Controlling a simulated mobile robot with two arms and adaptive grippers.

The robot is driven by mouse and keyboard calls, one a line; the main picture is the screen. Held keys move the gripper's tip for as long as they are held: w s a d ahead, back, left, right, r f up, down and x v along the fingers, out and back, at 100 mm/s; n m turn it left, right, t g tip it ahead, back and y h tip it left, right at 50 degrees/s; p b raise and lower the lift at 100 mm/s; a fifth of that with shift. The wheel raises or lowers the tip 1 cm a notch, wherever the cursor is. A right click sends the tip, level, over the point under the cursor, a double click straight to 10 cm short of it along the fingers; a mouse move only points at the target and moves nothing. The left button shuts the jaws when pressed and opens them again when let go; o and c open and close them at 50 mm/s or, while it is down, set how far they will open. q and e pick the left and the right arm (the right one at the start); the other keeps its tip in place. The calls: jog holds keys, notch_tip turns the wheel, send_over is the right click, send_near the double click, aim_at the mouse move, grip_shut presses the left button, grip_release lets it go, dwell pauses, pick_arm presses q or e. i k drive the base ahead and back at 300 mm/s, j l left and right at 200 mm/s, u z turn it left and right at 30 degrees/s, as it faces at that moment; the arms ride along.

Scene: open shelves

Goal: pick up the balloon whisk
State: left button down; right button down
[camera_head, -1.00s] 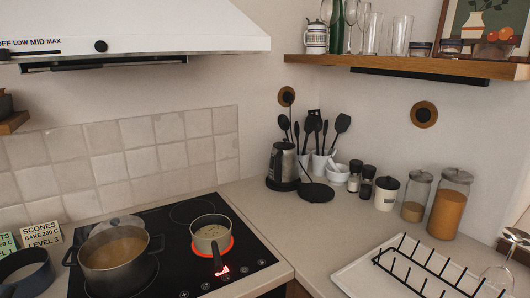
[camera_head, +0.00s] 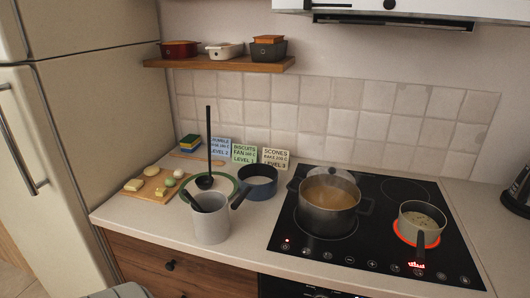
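I cannot make out a balloon whisk in the head view. A grey crock (camera_head: 211,220) stands near the front edge of the counter, left of the hob. A dark utensil handle (camera_head: 194,199) shows at its rim; what it belongs to is hidden inside. A black ladle (camera_head: 209,145) with a tall upright handle is just behind the crock, its bowl over a green-rimmed plate (camera_head: 228,180). Neither of my grippers is in view.
A dark saucepan (camera_head: 258,185) stands right of the plate. A large pot (camera_head: 328,207) and a small pan (camera_head: 419,237) on a glowing ring stand on the black hob (camera_head: 370,245). A wooden board (camera_head: 155,185) with food lies left, near the fridge (camera_head: 100,110).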

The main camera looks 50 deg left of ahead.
aim_at(184, 192)
jog(key=u, duration=1.95)
jog(key=z, duration=1.55)
jog(key=u, duration=1.55)
jog(key=i+j+z, duration=0.1)
jog(key=j+z, duration=0.3)
jog(key=j, duration=0.35)
jog(key=j+z, duration=0.45)
jog(key=j, duration=0.3)
